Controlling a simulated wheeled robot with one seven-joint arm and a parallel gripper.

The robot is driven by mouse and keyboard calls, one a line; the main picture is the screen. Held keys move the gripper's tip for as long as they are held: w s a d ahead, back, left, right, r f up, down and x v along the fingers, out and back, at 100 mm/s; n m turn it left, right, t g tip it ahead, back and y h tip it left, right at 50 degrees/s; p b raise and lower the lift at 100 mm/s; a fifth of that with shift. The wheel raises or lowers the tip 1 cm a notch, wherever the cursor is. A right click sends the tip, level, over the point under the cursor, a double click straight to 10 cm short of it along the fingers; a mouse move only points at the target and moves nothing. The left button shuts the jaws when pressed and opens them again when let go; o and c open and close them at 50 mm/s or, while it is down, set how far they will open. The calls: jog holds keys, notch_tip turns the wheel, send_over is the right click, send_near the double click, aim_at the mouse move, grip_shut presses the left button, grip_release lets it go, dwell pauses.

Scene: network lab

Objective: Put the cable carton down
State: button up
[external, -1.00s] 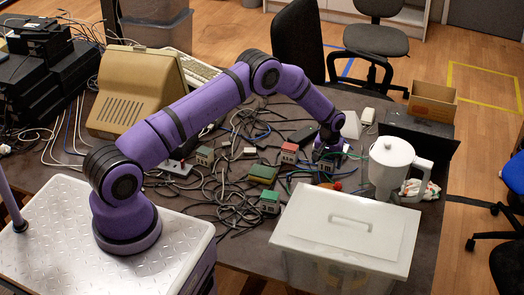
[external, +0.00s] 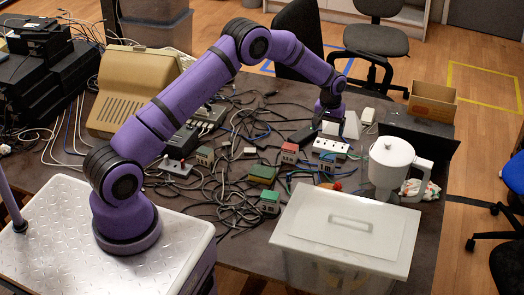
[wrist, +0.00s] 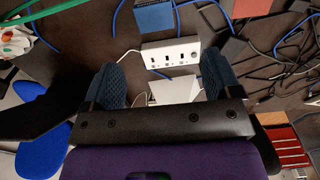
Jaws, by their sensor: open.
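The only carton I can make out is a brown cardboard carton (external: 432,103) with an open top, at the right end of the table in the external view. It rests at the black box (external: 420,131). My gripper (external: 329,112) is well to its left, above the far part of the table. In the wrist view my gripper (wrist: 165,82) has its two blue fingers wide apart, with nothing held. A white wedge-shaped object (wrist: 176,91) shows beyond the gap, and a white power strip (wrist: 170,53) lies farther up. I cannot make out the carton in the wrist view.
Tangled cables and small coloured-top blocks (external: 263,173) cover the table's middle. A white jug (external: 390,165) and a lidded clear bin (external: 347,225) stand at the right and front. A beige monitor (external: 135,92) is at the left. Office chairs stand behind the table.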

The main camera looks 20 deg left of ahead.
jog(key=s+a+r+t, duration=0.1)
jog(key=s+a+r, duration=0.1)
jog(key=a+r, duration=0.55)
jog(key=s+a+r, duration=0.3)
jog(key=a+r, duration=0.1)
jog(key=r, duration=0.7)
jog(key=s+a+r+t, duration=0.1)
jog(key=s+a+r, duration=0.1)
jog(key=a+r, duration=0.55)
jog(key=s+a+r+t, duration=0.1)
jog(key=s+a+r, duration=0.4)
jog(key=s+r, duration=0.25)
jog(key=s+a+r, duration=0.5)
jog(key=s+r, duration=0.1)
jog(key=s, duration=0.2)
jog(key=s+a+f+t, duration=0.1)
jog(key=s+a, duration=0.3)
jog(key=s, duration=0.8)
jog(key=s+a+t, duration=0.1)
jog(key=s+a, duration=0.3)
jog(key=s, duration=0.7)
jog(key=shift+s+a+f, duration=0.15)
jog(key=shift+s+f, duration=0.2)
jog(key=shift+f, duration=0.05)
jog(key=shift+o, duration=0.4)
